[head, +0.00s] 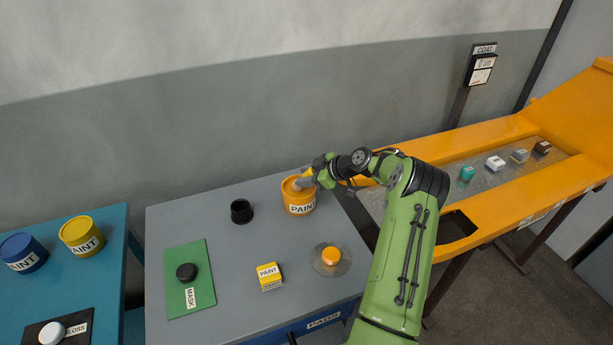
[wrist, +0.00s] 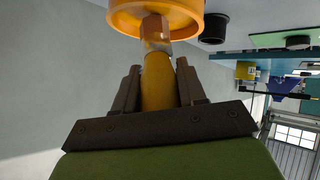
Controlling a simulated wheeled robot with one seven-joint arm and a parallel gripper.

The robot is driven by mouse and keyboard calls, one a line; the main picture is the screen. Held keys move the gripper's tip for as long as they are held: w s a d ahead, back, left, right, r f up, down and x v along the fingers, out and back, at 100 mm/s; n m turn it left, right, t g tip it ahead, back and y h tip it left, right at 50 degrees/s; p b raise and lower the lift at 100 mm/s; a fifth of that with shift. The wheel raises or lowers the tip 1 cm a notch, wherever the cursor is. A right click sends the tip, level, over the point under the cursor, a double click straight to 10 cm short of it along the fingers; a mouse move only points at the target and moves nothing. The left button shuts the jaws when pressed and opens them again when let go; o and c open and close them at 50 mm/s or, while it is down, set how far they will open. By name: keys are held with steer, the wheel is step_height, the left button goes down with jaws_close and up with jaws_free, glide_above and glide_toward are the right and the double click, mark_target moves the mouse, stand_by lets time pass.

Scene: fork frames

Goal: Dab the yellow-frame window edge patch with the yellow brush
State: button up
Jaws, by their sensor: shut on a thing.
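My gripper (head: 320,175) is shut on the handle of the yellow brush (head: 304,181), at an orange-yellow pot labelled PAINT (head: 299,207) on the grey table. In the wrist view the brush (wrist: 160,85) stands between the two fingers of my gripper (wrist: 160,88), its bristle end reaching to the pot (wrist: 190,13). Whether the bristles touch paint is hidden. The yellow frame (head: 490,134) stands at the right, around a grey panel, with a dark rectangular window (head: 458,227) at its near end. I cannot make out the patch on the window edge.
Several small blocks sit on the panel. A COAT gauge (head: 481,68) stands behind.

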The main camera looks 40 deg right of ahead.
steer(key=shift+s+f, duration=0.1)
steer(key=shift+f, duration=0.05)
steer(key=shift+r+p, duration=1.3)
steer(key=shift+r, duration=2.3)
